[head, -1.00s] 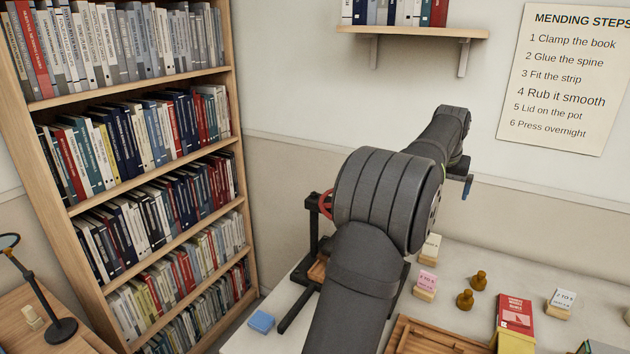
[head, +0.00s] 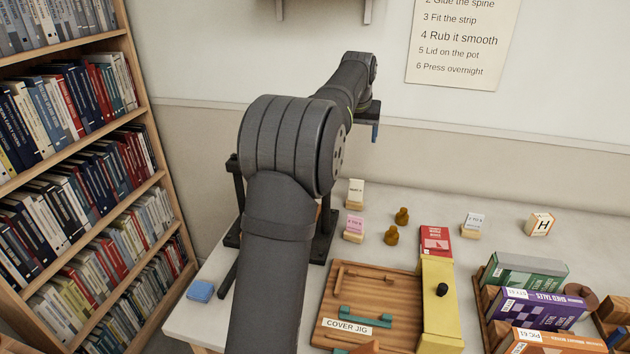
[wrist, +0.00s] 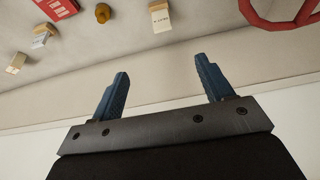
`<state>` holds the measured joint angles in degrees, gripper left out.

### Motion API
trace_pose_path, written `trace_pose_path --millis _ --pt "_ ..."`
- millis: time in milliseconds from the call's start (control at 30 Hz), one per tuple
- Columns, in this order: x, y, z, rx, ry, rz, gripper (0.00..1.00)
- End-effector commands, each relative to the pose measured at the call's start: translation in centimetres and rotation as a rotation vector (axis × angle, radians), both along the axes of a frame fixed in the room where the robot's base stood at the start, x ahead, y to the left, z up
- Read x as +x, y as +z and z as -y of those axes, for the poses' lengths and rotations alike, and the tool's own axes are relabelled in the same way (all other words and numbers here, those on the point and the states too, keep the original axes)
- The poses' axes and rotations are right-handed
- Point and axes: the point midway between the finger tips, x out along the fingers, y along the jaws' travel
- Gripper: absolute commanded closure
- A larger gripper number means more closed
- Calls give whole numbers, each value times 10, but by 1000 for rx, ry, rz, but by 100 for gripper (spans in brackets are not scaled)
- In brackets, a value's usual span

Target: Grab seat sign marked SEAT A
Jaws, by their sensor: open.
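A small cream sign (head: 356,193) on a wooden base stands at the back of the table in the head view, its lettering too small to read. It appears also in the wrist view (wrist: 160,16) at the top, beyond my fingers. A pink sign (head: 354,226) stands just in front of it, and a white sign (head: 473,222) farther right; I cannot read SEAT A on any of them. My gripper (head: 375,133) is raised above the table near the back wall. In the wrist view its two blue fingers (wrist: 164,88) are apart with nothing between them.
Two brass pieces (head: 402,215) stand beside the signs. A blue block (head: 201,291) lies at the front left.

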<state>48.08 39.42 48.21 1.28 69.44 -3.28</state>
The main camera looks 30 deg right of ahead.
Motion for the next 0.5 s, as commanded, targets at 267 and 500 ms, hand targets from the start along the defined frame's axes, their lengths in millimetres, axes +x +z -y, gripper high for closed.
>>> trace_pose_path --millis 267,500 --pt "27 -94 30 -46 3 49 27" --pt "44 -177 51 -108 0 110 27"
